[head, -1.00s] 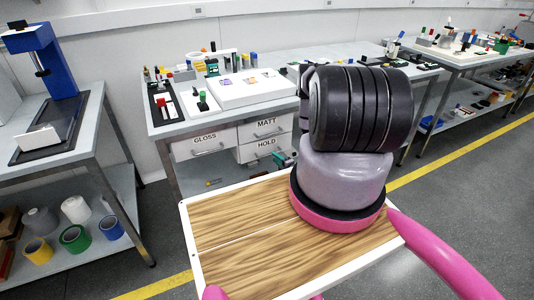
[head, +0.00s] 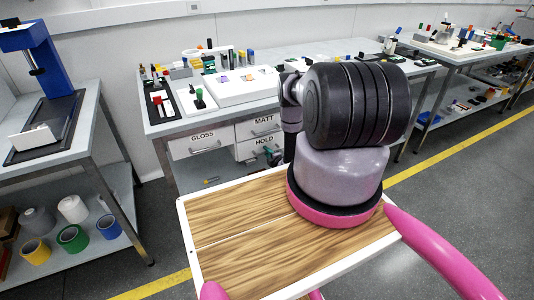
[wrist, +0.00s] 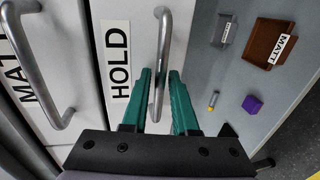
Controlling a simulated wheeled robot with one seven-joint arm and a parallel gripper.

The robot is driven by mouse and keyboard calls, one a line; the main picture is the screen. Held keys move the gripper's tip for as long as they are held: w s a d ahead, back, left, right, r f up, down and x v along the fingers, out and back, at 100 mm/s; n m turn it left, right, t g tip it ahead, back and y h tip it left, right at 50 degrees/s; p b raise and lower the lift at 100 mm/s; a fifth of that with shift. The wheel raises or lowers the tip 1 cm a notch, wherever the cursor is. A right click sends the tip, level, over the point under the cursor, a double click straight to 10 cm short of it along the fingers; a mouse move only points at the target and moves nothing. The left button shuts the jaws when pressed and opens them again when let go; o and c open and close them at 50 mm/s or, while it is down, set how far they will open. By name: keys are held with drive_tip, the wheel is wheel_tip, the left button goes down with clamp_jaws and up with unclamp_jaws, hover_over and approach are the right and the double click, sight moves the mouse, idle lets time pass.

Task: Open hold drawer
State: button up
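The HOLD drawer (head: 247,149) is in the right drawer stack under the middle bench, below the MATT drawer (head: 258,127). It looks shut in the head view, partly hidden by my arm. In the wrist view the HOLD drawer front (wrist: 130,25) fills the upper middle, with its metal bar handle (wrist: 163,45) running up the picture. My gripper (wrist: 161,75) has two green fingers, one on each side of the handle, with gaps showing between bar and fingers. In the head view my gripper (head: 274,156) is small at the drawer front.
The MATT drawer handle (wrist: 52,110) is close on the left in the wrist view. A lower surface on the right holds a brown MATT tray (wrist: 280,40), a grey bin (wrist: 222,30) and a purple block (wrist: 252,104). The GLOSS drawer (head: 203,141) is shut.

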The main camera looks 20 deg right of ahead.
clamp_jaws()
idle(1.4)
